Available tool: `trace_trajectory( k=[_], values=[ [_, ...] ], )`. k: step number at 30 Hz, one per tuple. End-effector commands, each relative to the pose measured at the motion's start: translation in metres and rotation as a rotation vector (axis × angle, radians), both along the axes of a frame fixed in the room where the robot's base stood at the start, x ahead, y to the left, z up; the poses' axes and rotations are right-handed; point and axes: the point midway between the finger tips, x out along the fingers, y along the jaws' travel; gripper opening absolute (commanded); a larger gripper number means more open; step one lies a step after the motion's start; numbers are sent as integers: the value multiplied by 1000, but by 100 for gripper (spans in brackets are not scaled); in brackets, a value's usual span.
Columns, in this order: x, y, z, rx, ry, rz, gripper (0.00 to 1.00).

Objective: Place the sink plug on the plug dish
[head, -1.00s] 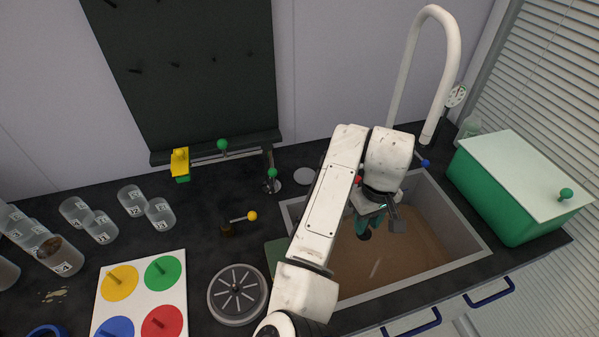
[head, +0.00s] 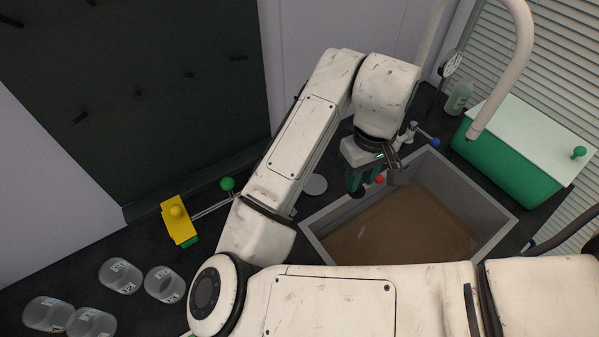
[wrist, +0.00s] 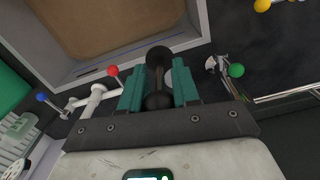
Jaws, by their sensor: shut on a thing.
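My gripper (head: 366,178) is shut on the sink plug (wrist: 158,58), a dark, knobbed piece between the teal fingers in the wrist view. In the head view the plug (head: 357,192) shows as a small dark shape under the fingers, above the sink's back left edge. A flat pale grey disc (head: 316,185), which looks like the plug dish, lies on the dark counter left of the gripper, behind the sink's left corner. The gripper is apart from it.
The sink (head: 332,212) has a brown bottom. A tap with red and blue knobs (head: 434,142) stands behind it. A green box with a pale lid (head: 520,150) is at right. A yellow block (head: 178,222) and several clear cups (head: 121,275) are at left.

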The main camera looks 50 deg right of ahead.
Motion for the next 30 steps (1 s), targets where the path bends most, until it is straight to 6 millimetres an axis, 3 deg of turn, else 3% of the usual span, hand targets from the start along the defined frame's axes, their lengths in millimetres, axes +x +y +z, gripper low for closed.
trace_trajectory(
  k=[5,13,18,30],
  values=[
    [27,-8,-14,-1,5,4,0],
    [86,-23,-37,4,1,2,0],
    [110,-29,-69,3,3,2,0],
    [133,-35,-103,3,2,0,0]
  ],
)
